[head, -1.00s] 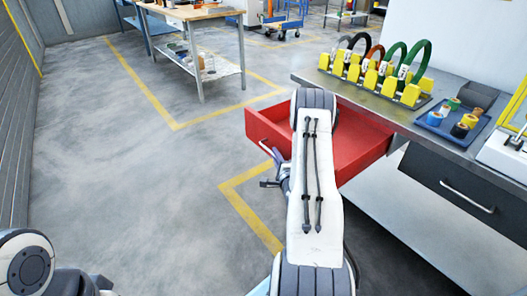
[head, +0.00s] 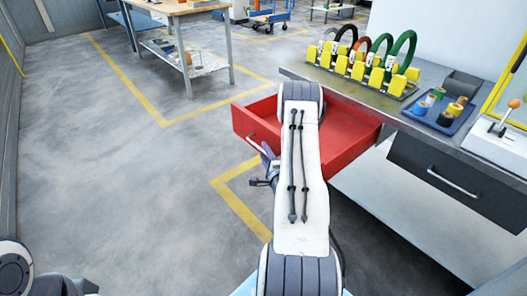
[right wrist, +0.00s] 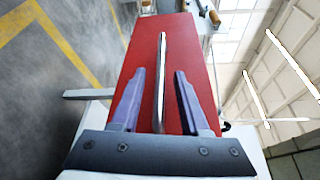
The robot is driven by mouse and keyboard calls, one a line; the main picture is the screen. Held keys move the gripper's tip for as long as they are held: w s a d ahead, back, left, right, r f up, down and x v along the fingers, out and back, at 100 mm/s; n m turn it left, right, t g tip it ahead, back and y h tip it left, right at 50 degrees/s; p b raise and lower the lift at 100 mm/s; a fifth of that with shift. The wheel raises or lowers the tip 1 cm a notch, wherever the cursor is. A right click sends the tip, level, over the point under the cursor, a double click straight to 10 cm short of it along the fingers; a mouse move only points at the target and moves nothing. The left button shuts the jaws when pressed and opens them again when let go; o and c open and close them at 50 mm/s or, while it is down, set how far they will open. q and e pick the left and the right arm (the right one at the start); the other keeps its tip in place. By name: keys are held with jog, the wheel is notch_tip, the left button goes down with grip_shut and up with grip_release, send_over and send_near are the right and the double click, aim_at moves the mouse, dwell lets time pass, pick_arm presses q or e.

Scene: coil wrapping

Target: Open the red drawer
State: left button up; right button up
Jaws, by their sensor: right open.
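The red drawer (head: 350,140) stands pulled out from under the workbench, and its inside shows in the head view. Its front also fills the middle of the right wrist view (right wrist: 196,60). The silver bar handle (right wrist: 162,60) runs along that front. My right gripper (head: 265,160) is at the handle, partly hidden by my own arm. In the right wrist view its two fingers (right wrist: 160,73) are apart, one on each side of the handle, with gaps showing. My left arm shows only at the bottom left corner of the head view; its gripper is out of sight.
The workbench (head: 440,125) carries a yellow rack (head: 361,70) with coloured coils and a blue tray (head: 440,112) of small rolls. A closed dark drawer (head: 450,180) is to the right. Another table (head: 180,10) stands at the back. The floor at left is clear.

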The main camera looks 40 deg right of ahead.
jog(key=v, duration=0.9)
